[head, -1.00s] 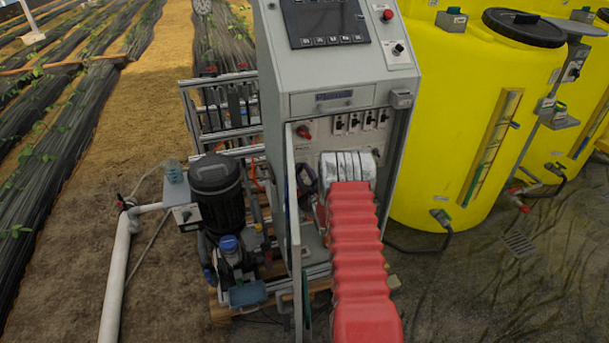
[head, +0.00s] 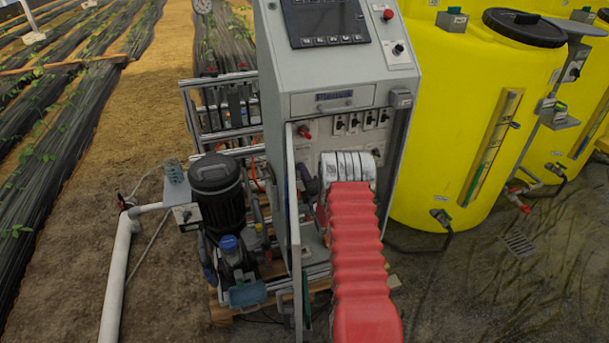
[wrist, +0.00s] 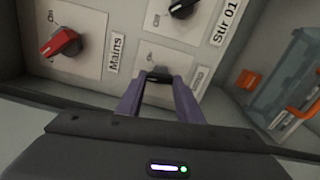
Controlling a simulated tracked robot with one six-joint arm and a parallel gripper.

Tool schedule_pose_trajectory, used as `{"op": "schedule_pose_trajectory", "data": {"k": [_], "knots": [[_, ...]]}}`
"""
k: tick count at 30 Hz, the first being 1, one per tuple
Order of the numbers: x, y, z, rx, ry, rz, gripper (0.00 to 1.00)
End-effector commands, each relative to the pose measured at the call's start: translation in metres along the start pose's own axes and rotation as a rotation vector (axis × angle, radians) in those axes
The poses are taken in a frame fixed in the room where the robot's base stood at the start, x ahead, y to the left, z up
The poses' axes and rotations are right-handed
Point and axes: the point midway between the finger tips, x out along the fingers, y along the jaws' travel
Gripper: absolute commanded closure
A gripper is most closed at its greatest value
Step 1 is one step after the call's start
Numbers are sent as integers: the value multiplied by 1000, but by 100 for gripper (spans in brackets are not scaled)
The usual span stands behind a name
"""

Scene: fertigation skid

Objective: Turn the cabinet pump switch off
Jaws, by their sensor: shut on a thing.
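The grey control cabinet (head: 335,80) stands open in the head view, with my arm reaching into its lower compartment. In the wrist view, the purple fingers of my gripper (wrist: 159,80) are shut on a black knob, the pump switch (wrist: 158,75), on a pale plate (wrist: 172,58). Its label (wrist: 201,78) is partly covered by a finger, and only its last letters show. The knob's pointer direction is mostly hidden.
A red Mains switch (wrist: 62,43) sits left of the pump switch, and a black Stir 01 knob (wrist: 183,8) above right. A clear box with orange clips (wrist: 285,85) is at right. The open cabinet door (head: 294,230) stands close left of my arm.

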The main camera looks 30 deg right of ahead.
Motion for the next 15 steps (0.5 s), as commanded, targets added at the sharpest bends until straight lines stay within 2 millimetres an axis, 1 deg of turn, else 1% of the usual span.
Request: {"op": "schedule_pose_trajectory", "data": {"k": [1, 9, 15], "knots": [[-2, -4, -5, -44, 8, -8, 90], [-2, -6, -5, -288, 11, -9, 90], [-2, -7, -6, -422, 12, -9, 90]]}}
